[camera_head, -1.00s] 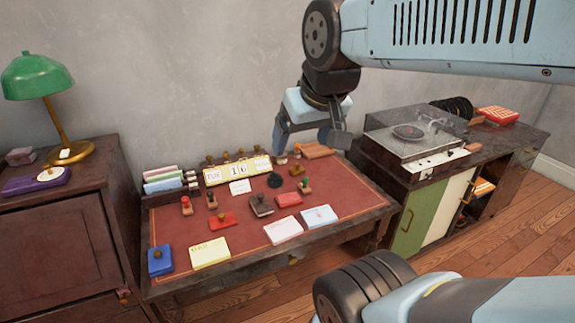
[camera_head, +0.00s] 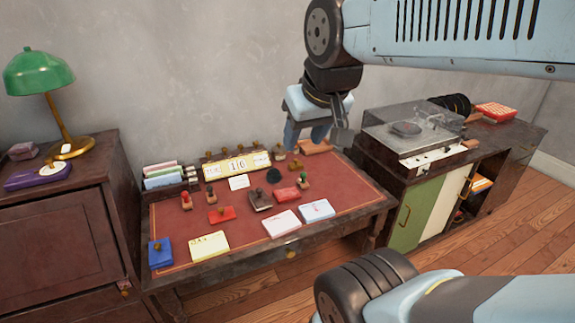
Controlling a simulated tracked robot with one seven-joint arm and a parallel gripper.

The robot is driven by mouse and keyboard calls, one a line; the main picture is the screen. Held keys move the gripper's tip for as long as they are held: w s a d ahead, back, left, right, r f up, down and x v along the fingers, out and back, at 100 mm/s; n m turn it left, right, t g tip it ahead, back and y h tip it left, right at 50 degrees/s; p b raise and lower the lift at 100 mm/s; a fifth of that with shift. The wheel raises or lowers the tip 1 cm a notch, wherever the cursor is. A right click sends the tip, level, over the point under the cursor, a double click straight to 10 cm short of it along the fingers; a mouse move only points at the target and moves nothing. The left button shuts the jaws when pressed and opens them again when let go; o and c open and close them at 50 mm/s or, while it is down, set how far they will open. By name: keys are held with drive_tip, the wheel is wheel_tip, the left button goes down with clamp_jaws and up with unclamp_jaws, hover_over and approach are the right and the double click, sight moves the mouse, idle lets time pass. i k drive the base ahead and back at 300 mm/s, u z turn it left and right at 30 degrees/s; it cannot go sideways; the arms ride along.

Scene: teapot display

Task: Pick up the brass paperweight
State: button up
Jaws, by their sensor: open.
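A small brass-coloured piece (camera_head: 295,164) stands at the back right of the red desk top, near a wooden block; it looks like the brass paperweight, but it is too small to be sure. My gripper (camera_head: 316,141) hangs fingers down above the back right of the desk. It is open, with nothing visible between the fingers, and appears apart from the brass piece. Its left finger is just above that piece in the picture.
Several stamps, cards and pads cover the red desk top (camera_head: 345,190). A calendar (camera_head: 236,166) and a row of stamps stand at the back. A covered record player (camera_head: 415,130) on a cabinet is close at right. A green lamp (camera_head: 38,72) stands at left.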

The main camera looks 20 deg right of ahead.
sight(296, 165)
drive_tip(key=z, duration=0.45)
drive_tip(key=k, duration=0.95)
drive_tip(key=z, duration=1.1)
drive_tip(key=i, duration=2)
drive_tip(key=u, duration=0.6)
